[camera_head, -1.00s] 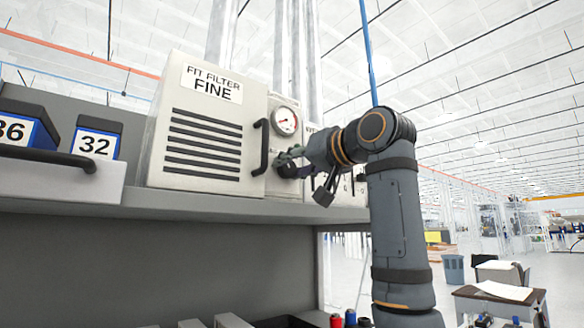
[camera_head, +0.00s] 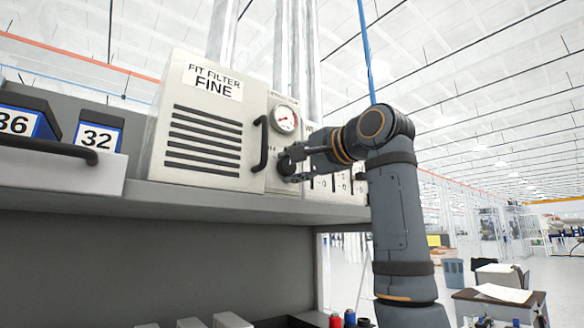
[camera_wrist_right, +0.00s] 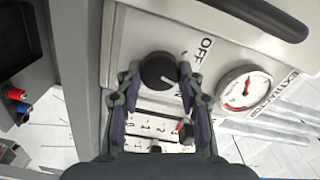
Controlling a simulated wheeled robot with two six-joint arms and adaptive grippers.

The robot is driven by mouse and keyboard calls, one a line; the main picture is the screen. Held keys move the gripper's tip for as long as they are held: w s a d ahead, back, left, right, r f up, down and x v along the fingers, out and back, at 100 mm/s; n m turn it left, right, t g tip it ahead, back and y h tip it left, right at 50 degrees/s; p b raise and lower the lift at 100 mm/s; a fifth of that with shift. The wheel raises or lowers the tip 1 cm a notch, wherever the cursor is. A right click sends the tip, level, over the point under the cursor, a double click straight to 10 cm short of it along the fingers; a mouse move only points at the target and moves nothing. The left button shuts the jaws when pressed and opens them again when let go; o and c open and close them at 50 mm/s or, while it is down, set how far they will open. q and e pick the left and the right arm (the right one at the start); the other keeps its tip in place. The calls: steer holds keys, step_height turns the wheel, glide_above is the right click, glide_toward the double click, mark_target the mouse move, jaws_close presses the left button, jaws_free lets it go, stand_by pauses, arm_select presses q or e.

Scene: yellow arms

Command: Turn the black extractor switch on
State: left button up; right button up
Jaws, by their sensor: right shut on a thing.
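The black extractor switch (camera_head: 284,166) is a round knob on the pale panel below a pressure gauge (camera_head: 285,120). In the right wrist view the knob (camera_wrist_right: 157,71) has a white mark towards its lower right, and the word OFF is printed just right of it. My right gripper (camera_head: 291,165) reaches the knob from the right. In the wrist view its two fingers (camera_wrist_right: 160,74) stand on either side of the knob and are shut on it. The fingertips partly cover the knob in the head view. My left gripper is not in view.
A filter box (camera_head: 203,130) with a black handle (camera_head: 261,144) stands left of the knob, close to my gripper. A smaller panel with several switches (camera_wrist_right: 155,128) lies beside the knob. The grey shelf (camera_head: 230,203) runs underneath. Numbered bins (camera_head: 98,138) are at far left.

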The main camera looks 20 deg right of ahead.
steer(key=m+b, duration=0.1)
steer(key=m, duration=0.5)
steer(key=shift+f, duration=0.2)
stand_by(0.5)
steer(key=o, duration=1.2)
steer(key=shift+d, duration=0.1)
steer(key=v, duration=1.2)
